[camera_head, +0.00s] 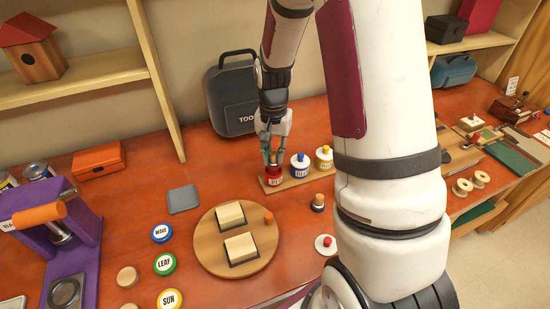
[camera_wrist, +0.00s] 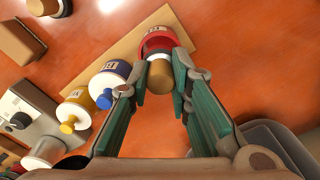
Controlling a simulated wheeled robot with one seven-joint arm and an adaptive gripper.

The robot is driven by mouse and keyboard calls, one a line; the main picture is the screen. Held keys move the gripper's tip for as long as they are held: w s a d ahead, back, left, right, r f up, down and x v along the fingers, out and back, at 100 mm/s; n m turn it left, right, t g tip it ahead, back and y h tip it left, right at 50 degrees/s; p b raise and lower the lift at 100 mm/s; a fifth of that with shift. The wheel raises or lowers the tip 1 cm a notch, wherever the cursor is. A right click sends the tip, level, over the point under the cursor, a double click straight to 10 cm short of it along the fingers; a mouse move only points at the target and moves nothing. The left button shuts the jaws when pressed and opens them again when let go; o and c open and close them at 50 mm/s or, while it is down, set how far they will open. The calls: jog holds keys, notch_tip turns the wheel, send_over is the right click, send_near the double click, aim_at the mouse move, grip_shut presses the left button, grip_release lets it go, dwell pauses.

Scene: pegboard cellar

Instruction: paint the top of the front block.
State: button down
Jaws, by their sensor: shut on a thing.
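Two cream blocks sit on a round wooden board (camera_head: 205,250): the front block (camera_head: 240,247) nearer me and the back block (camera_head: 230,214) behind it. Their tops look plain and pale. My gripper (camera_head: 273,158) is above the red paint pot (camera_head: 273,178), well behind the board. In the wrist view the gripper (camera_wrist: 160,82) is shut on a brown wooden handle (camera_wrist: 161,76) that stands at the red pot (camera_wrist: 158,41). The handle's lower end is hidden. A blue pot (camera_head: 299,170) and a yellow pot (camera_head: 324,158) stand beside it on a wooden strip (camera_wrist: 120,43).
A dark toolbox (camera_head: 230,98) stands behind the pots. A small wood-topped jar (camera_head: 318,202) and a red-knobbed white disc (camera_head: 325,244) lie right of the board. Round WAVE (camera_head: 162,233), LEAF (camera_head: 165,264) and SUN (camera_head: 169,299) lids lie left. A purple press (camera_head: 70,245) stands far left.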

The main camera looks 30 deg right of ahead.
aim_at(274, 153)
jog(key=shift+r+p, duration=0.7)
jog(key=shift+r, duration=1.45)
jog(key=w+a+f+n, duration=0.5)
jog(key=w+a+n, duration=0.4)
jog(key=w+a, duration=0.2)
jog(key=shift+a, duration=0.75)
